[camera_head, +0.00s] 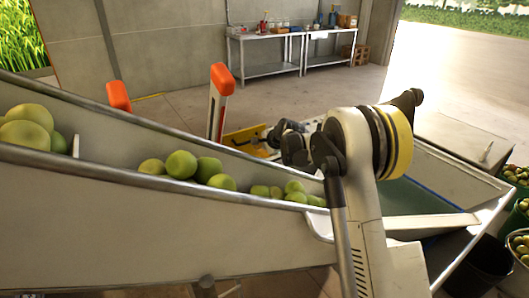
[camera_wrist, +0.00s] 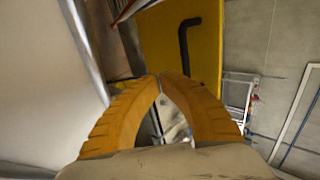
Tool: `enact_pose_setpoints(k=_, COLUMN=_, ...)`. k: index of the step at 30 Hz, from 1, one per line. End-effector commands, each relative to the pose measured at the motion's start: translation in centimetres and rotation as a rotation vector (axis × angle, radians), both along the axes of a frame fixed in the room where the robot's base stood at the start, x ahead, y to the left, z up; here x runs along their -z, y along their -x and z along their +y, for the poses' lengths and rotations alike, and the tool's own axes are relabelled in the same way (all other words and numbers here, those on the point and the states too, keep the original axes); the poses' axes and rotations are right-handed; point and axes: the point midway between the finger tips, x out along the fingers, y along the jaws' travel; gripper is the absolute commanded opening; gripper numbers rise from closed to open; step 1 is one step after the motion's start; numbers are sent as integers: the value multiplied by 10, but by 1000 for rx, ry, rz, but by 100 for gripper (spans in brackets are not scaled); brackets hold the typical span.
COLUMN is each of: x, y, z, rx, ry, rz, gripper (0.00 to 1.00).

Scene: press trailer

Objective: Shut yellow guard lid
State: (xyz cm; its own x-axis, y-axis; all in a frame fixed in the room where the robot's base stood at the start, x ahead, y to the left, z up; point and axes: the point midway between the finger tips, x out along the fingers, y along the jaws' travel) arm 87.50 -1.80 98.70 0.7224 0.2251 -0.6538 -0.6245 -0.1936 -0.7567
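The yellow guard lid (camera_wrist: 207,60) fills the top middle of the wrist view as a flat panel with a bent black handle (camera_wrist: 185,38). In the head view a yellow part (camera_head: 240,137), likely the same lid, shows behind the chute, partly hidden by my arm; its exact angle is hard to tell. My gripper (camera_wrist: 160,76) has two orange ribbed fingers whose tips meet, with nothing visible between them. The tips overlap the lid's lower part in the picture, below the handle; I cannot tell whether they touch it.
A sloping metal chute (camera_head: 130,172) with green fruit runs across the left and front. Two orange-topped posts (camera_head: 221,80) rise behind it. A workbench (camera_head: 265,36) stands at the back wall. Fruit bins (camera_head: 520,245) stand at the right edge. Open floor lies behind the chute.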

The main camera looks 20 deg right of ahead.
Motion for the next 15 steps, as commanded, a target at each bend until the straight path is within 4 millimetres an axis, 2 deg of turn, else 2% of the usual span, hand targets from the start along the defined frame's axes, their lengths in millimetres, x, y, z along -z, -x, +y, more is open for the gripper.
enact_pose_setpoints(k=3, x=0, y=-16, z=5, rx=-1, ry=0, rz=0, gripper=0)
enact_pose_setpoints(k=6, x=-1, y=-24, z=7, rx=-1, ry=0, rz=0, gripper=0)
enact_pose_setpoints(k=15, x=-4, y=-29, z=9, rx=-1, ry=1, rz=0, gripper=0)
